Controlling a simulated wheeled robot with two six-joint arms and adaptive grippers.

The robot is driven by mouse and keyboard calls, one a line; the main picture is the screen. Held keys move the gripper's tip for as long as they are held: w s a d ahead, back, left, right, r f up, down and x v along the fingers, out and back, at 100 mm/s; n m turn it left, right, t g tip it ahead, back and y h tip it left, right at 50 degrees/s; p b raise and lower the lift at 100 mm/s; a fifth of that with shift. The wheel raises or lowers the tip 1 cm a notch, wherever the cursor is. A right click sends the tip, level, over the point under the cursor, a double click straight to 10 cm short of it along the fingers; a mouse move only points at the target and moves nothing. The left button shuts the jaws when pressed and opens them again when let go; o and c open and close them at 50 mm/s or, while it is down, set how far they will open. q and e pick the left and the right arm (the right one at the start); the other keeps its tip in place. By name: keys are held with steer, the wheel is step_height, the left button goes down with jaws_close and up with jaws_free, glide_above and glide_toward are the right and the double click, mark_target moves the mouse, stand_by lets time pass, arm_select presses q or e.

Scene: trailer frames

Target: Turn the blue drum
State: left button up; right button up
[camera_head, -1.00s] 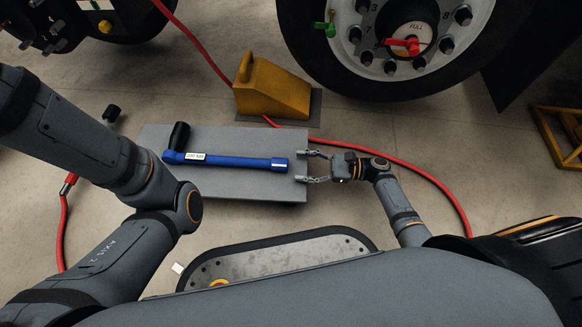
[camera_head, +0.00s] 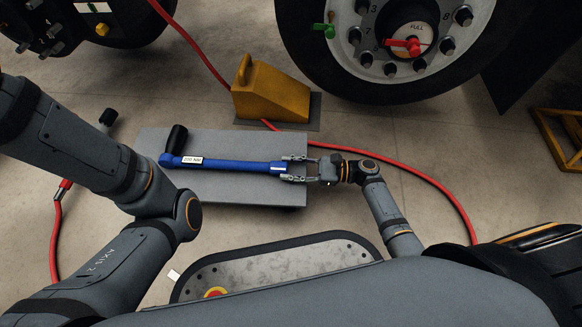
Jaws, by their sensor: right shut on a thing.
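A long blue tool (camera_head: 235,165) lies across a grey plate (camera_head: 225,192). It has a black grip (camera_head: 175,140) standing up at its left end and a white label with small print near that end. The thicker blue drum (camera_head: 276,168) is at its right end. My right gripper (camera_head: 292,168) comes in from the right, with its two fingers on either side of the drum end, shut on it. Parts of the drum are hidden by the fingers. My left arm comes in from the left, but its gripper is out of view.
A yellow wheel chock (camera_head: 270,92) stands behind the plate. A large wheel (camera_head: 345,60) with a red valve and a green tag is at the back. A red hose (camera_head: 420,172) curves around the plate's right side. A yellow frame (camera_head: 560,135) is at the far right.

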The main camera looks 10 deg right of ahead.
steer(key=m+p, duration=0.1)
steer(key=p, duration=0.1)
steer(key=m+p, duration=0.2)
steer(key=p, duration=0.1)
steer(key=shift+r, duration=0.4)
steer(key=shift+f+m+p, duration=0.3)
steer(key=shift+m+p, duration=0.1)
steer(key=shift+m, duration=0.2)
steer(key=shift+f, duration=0.1)
steer(key=o, duration=1.2)
steer(key=v, duration=1.2)
